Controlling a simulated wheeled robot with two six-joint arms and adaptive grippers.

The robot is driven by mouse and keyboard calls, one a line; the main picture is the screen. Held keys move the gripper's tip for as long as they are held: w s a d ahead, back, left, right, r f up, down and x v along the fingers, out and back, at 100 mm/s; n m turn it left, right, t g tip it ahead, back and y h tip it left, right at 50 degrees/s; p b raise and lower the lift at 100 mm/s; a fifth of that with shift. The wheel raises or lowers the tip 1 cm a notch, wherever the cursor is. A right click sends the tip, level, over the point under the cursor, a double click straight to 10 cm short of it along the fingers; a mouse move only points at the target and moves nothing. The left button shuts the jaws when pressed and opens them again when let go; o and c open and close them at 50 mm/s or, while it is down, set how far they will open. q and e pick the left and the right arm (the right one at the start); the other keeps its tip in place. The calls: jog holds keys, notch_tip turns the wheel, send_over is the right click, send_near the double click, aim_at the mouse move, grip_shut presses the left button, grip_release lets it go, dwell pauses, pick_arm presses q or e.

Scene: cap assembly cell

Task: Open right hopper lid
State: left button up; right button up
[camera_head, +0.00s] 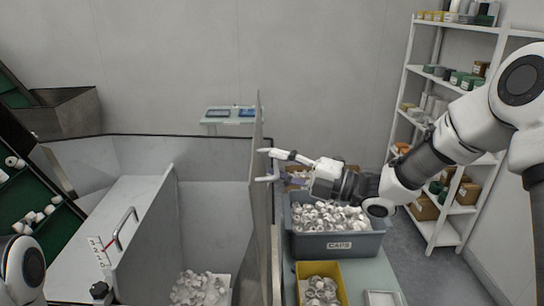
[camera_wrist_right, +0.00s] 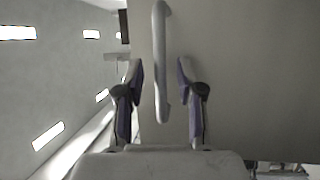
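The right hopper lid (camera_head: 258,190) stands upright, seen nearly edge-on, at the right side of the open hopper bin. White pieces (camera_head: 200,289) lie in the bottom of that bin. The lid's pale bar handle (camera_wrist_right: 160,62) shows in the right wrist view, in front of the flat lid face (camera_wrist_right: 235,75). My right gripper (camera_head: 277,166) is at the lid's right face. In its wrist view its two fingers (camera_wrist_right: 160,100) stand apart on either side of the handle, with gaps visible. My left gripper is out of view; only a piece of my left arm shows at lower left.
A grey bin labelled CAPS (camera_head: 338,245) and a yellow bin (camera_head: 318,269) stand on a table below my right arm. Shelving (camera_head: 440,145) stands at right.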

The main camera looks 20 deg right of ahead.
aim_at(256, 165)
jog(key=shift+w+a, duration=0.35)
jog(key=shift+w, duration=0.25)
jog(key=shift+s, duration=0.1)
jog(key=shift+c, duration=1.4)
jog(key=shift+a, duration=0.1)
grip_shut()
jog(key=shift+n+g+h, duration=0.4)
jog(key=shift+g+h, duration=0.1)
jog(key=shift+h, duration=0.2)
jog(key=a+b, duration=0.1)
jog(key=a, duration=0.1)
jog(key=w+a+b, duration=0.1)
jog(key=a, duration=0.2)
jog(key=shift+w, duration=0.2)
jog(key=shift+a, duration=0.2)
jog(key=shift+d, duration=0.15)
